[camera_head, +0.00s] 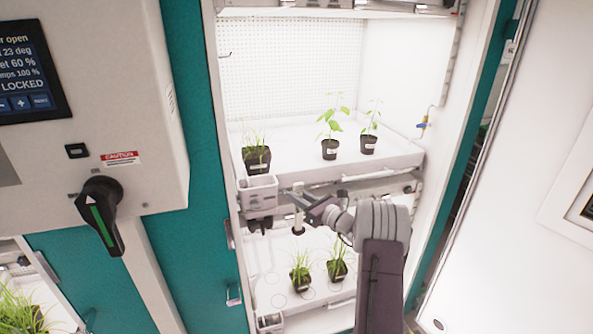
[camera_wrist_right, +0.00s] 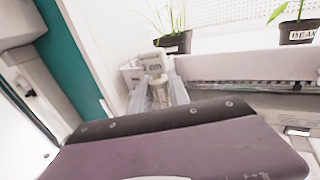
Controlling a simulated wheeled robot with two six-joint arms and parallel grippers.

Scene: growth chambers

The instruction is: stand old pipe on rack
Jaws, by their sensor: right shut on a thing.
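My right gripper (camera_head: 305,207) reaches into the open growth chamber, in front of the gap between its upper and lower shelves. It is shut on a short, pale, upright piece with a dark lower end, which looks like the old pipe (camera_head: 298,222). In the right wrist view the held pipe (camera_wrist_right: 160,95) shows between the fingers, beige with a grey top; its lower part is hidden by my gripper body. A pale rack-like holder (camera_head: 258,197) hangs at the upper shelf's left front corner, left of the gripper. My left gripper is not in view.
The upper tray (camera_head: 290,172) carries potted plants, one (camera_head: 257,158) close behind the holder. Potted grasses (camera_head: 300,271) stand on the lower shelf (camera_head: 275,292). The open door (camera_head: 530,180) is at right. A control panel with a black rotary handle (camera_head: 102,213) is at left.

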